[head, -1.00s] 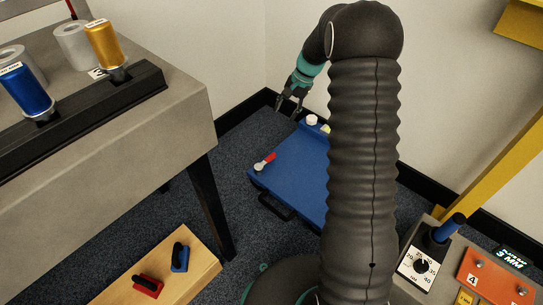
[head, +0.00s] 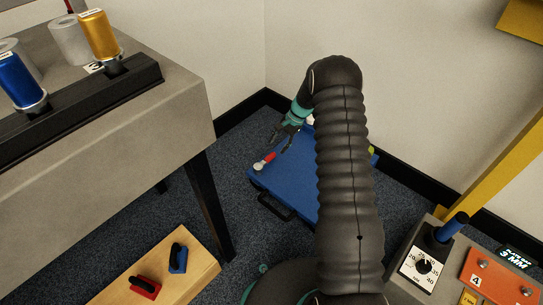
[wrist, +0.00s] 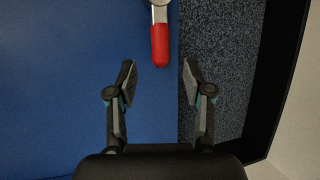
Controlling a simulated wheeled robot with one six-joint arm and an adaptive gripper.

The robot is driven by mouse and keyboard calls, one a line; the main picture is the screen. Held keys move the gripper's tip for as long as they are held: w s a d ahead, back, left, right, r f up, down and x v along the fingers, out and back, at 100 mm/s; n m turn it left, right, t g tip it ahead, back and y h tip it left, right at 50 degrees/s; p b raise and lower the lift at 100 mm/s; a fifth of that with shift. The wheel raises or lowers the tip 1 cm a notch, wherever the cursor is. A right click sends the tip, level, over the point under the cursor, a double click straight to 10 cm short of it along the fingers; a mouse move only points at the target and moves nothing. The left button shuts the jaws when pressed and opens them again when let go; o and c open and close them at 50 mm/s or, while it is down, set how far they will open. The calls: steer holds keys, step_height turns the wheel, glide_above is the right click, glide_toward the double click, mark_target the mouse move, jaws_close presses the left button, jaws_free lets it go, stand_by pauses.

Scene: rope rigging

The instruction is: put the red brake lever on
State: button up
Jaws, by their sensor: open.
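The red brake lever (head: 265,161) lies near the left edge of a blue surface, its red handle pointing up and right and a light round end at the lower left. In the wrist view the red handle (wrist: 160,46) is at the top middle, ahead of my fingertips, with part of its metal end cut off by the frame. My gripper (head: 284,136) is open and empty, above the blue surface and up and right of the lever. In the wrist view my gripper (wrist: 159,76) has its two fingers apart, with the handle's tip just beyond the gap between them.
The blue platform (head: 297,185) has a dark handle on its front side. A grey table (head: 180,105) with blue and gold spools stands left. A wooden board (head: 190,270) with red and blue clamp-like pieces lies below. A control panel (head: 425,270) is at right.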

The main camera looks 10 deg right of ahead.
mark_target(271, 156)
steer(key=x, duration=0.6)
steer(key=shift+a+f, duration=0.2)
steer(key=shift+f, duration=0.2)
steer(key=shift+c, duration=0.2)
jaws_close()
